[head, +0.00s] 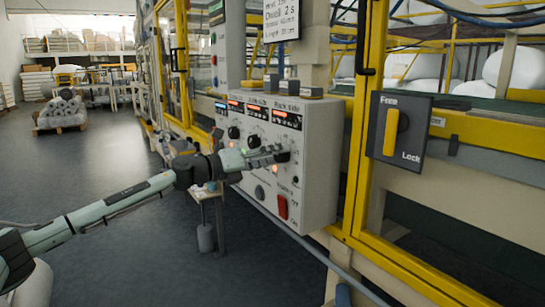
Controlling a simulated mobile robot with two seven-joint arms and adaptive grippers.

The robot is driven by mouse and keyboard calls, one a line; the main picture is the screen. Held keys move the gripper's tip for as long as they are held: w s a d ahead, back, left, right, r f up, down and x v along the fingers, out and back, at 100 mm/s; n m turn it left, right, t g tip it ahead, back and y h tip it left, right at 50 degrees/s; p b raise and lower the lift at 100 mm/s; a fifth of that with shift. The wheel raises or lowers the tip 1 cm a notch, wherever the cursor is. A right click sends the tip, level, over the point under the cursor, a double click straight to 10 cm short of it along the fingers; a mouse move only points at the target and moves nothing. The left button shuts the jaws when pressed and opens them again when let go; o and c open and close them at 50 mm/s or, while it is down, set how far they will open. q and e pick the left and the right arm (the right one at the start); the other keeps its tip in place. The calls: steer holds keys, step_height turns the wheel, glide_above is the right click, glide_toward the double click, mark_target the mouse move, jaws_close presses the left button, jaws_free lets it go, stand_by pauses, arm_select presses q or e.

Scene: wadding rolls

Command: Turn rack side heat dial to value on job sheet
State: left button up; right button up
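The grey control box (318,150) is mounted on the machine's frame. Its right-hand column is labelled Rack side, with a lit red display (287,117). My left gripper (281,155) reaches in from the left across the box front, its fingertips at a dark dial under the Rack side display. The fingers cover most of that dial, so its pointer and the finger gap are unclear. Other dark dials (234,132) show to the left. The job sheet (281,18) hangs above, cut off by the top edge; a line reading Dwell 2 s shows. My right gripper is out of view.
A red switch (282,207) sits low on the box. A yellow Free/Lock handle (391,132) is on the yellow-framed gate at right. Small blocks (271,84) stand on top of the box. A small stand (208,192) is below my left gripper. The floor at left is open.

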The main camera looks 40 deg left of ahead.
arm_select(q)
steer(key=shift+s+a+f, duration=0.15)
steer(key=shift+s+a, duration=0.05)
steer(key=shift+s, duration=0.2)
steer(key=v, duration=1.1)
stand_by(0.7)
